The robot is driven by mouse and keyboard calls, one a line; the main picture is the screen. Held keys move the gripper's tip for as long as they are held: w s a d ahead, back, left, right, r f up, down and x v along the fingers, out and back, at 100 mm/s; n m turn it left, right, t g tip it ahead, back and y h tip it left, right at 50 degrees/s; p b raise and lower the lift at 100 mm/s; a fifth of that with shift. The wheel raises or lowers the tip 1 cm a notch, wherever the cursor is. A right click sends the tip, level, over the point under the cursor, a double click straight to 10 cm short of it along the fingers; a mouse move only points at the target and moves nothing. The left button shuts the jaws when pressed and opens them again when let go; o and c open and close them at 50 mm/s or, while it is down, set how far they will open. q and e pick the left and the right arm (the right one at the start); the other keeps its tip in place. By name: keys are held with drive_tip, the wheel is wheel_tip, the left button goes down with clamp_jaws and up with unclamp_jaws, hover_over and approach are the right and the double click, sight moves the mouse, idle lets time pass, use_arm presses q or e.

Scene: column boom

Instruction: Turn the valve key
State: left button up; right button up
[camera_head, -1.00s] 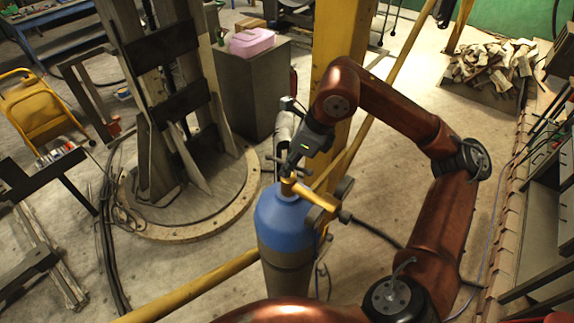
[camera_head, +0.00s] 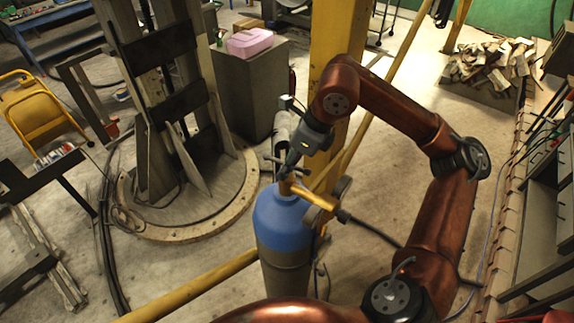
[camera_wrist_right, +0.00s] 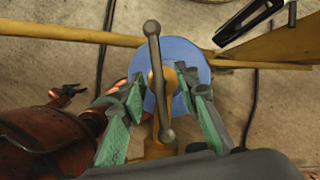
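The valve key (camera_wrist_right: 157,75) is a grey bar with ball ends, set crosswise over the brass valve (camera_wrist_right: 168,82) of a blue-topped gas cylinder (camera_head: 282,226). In the head view the key (camera_head: 272,161) is partly hidden by my right gripper (camera_head: 287,170), which reaches down to the valve. In the right wrist view the green-padded fingers of this gripper (camera_wrist_right: 160,88) are spread apart, one on each side of the key bar. I see gaps between the bar and both fingers. Contact cannot be told from the head view. My left gripper is not in view.
A yellow column (camera_head: 338,100) stands just behind the cylinder, and a yellow rail (camera_head: 195,292) runs low past it. A dark hose (camera_head: 372,229) leads right from the valve. A grey cabinet (camera_head: 250,95) with a pink box stands behind left.

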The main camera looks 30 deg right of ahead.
drive_tip(key=v, duration=1.1)
drive_tip(key=shift+r, duration=0.25)
drive_tip(key=shift+s+d, duration=0.1)
